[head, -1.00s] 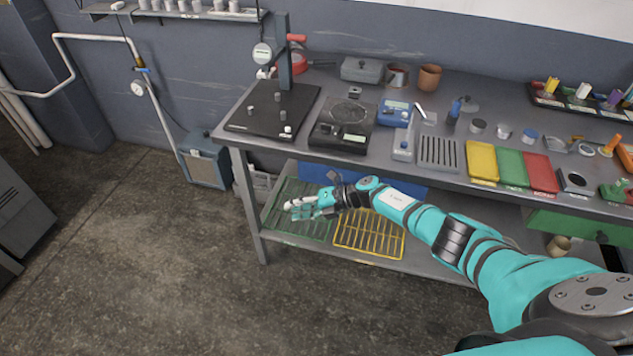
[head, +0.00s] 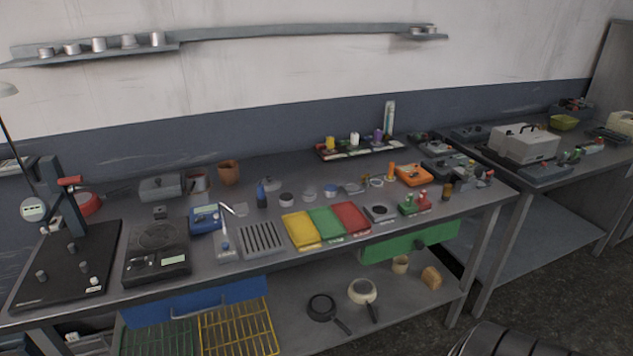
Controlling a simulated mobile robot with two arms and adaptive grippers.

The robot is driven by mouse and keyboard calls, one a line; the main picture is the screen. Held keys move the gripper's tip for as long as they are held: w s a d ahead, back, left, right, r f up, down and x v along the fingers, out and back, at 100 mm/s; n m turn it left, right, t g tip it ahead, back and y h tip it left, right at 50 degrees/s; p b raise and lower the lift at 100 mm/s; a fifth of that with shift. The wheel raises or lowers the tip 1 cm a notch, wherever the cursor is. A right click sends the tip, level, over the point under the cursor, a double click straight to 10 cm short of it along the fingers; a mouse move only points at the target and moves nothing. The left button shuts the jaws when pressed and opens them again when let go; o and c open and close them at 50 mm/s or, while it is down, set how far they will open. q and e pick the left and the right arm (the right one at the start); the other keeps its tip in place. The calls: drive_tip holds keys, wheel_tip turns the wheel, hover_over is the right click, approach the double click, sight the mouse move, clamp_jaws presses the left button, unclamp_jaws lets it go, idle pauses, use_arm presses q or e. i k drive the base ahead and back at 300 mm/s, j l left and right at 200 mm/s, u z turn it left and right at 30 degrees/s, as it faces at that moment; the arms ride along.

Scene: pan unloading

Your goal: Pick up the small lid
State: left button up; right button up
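A small grey round shape that looks like the small lid (head: 273,185) lies on the workbench, partly hidden behind a dark blue bottle (head: 262,197). It is too small for me to be sure of it. A dark pan (head: 321,306) and a cream pan (head: 361,291) stand on the lower shelf. Neither of my grippers is in view. A dark ribbed part of my own arm shows at the bottom right edge, well away from the bench top objects.
The workbench (head: 300,268) is crowded: a black scale (head: 157,252), yellow (head: 302,230), green (head: 326,222) and red (head: 350,217) trays, and a gauge stand (head: 62,205). A green drawer (head: 410,242) hangs under the top. A second table stands at right.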

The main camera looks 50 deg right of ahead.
sight(270, 184)
drive_tip(key=i+l+z, duration=0.15)
drive_tip(key=z, duration=0.2)
drive_tip(key=i+z, duration=0.35)
drive_tip(key=i+l+z, duration=0.1)
drive_tip(key=z, duration=0.25)
